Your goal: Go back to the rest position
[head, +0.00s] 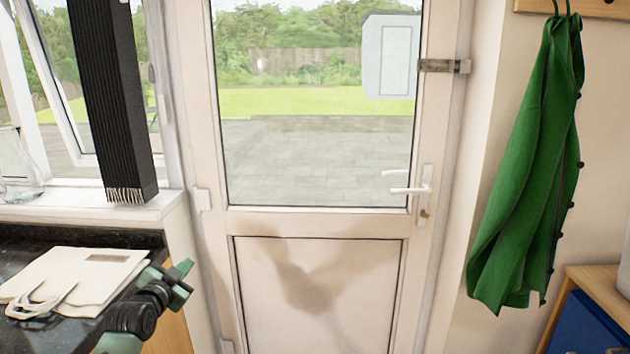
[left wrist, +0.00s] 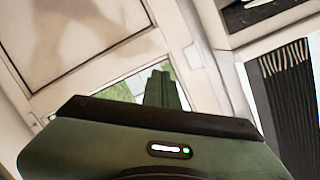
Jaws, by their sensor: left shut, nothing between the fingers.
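My left gripper (head: 181,276) shows at the lower left of the head view, at the end of my dark and green arm. It is shut and empty, in front of the lower part of the white door frame and beside the counter's right end. In the left wrist view its closed fingers (left wrist: 161,90) point away from the green gripper body, with the door behind them. My right gripper shows in neither view.
A cream cloth bag (head: 95,272) lies on the dark granite counter (head: 30,240), left of my arm. A white glazed door (head: 320,222) with a handle fills the middle. A green coat (head: 530,170) hangs at the right, above a wooden cabinet (head: 600,277).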

